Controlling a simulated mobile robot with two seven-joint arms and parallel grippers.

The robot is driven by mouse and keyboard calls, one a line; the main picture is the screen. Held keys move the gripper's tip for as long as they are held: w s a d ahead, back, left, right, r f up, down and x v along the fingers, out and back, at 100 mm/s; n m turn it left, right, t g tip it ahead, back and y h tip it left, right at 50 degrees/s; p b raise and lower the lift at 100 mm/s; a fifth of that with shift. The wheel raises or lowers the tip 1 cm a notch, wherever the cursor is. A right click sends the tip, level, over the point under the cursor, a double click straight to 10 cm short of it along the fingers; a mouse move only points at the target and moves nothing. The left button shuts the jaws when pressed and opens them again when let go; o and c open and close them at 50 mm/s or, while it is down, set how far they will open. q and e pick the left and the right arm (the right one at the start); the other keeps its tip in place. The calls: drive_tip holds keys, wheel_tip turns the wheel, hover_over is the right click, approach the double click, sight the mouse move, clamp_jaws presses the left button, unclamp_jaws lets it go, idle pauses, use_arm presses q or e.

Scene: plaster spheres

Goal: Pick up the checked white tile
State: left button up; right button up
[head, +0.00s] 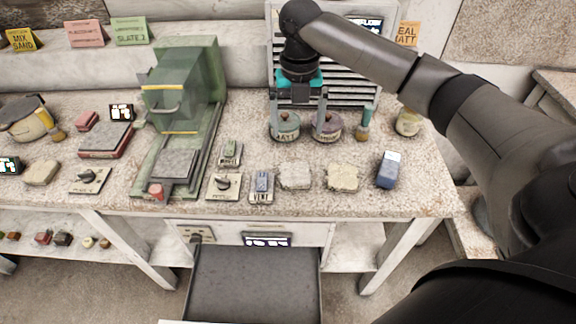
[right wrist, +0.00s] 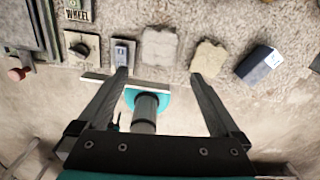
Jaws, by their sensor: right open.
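A whitish square tile (head: 295,176) lies flat near the front of the bench; it also shows in the right wrist view (right wrist: 158,47). A creamier tile with uneven edges (head: 343,176) lies just to its right, and shows in the right wrist view too (right wrist: 208,58). I cannot make out a check mark on either. My right gripper (head: 298,112) is open and empty, its fingers pointing down. In the head view it appears above and behind the tiles, in front of the lidded pots. My left gripper is not in view.
Two lidded pots (head: 285,127) (head: 327,127) stand at the back. A blue-and-white block (head: 388,170) is right of the tiles; a small switch labelled VENT (head: 262,187) is left. A green machine (head: 182,105) stands further left. An open drawer (head: 255,285) juts out below the bench.

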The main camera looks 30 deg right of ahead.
wheel_tip(320, 180, down, 4)
drive_tip(key=b, duration=0.2)
hover_over(296, 176)
drive_tip(key=f, duration=0.4)
drive_tip(key=shift+w+d+f, duration=0.2)
drive_tip(key=shift+w+d, duration=0.05)
drive_tip(key=shift+w, duration=0.05)
drive_tip(key=shift+f, duration=0.65)
drive_tip(key=f, duration=0.4)
drive_tip(key=shift+s+a+f+b, duration=0.3)
drive_tip(key=shift+f+b, duration=0.1)
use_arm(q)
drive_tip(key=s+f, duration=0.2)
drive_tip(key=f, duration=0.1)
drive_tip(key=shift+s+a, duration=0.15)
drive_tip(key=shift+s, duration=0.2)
use_arm(e)
drive_tip(key=shift+c, duration=0.7)
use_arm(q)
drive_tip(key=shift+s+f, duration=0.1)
use_arm(e)
drive_tip(key=shift+r, duration=0.1)
drive_tip(key=c, duration=1)
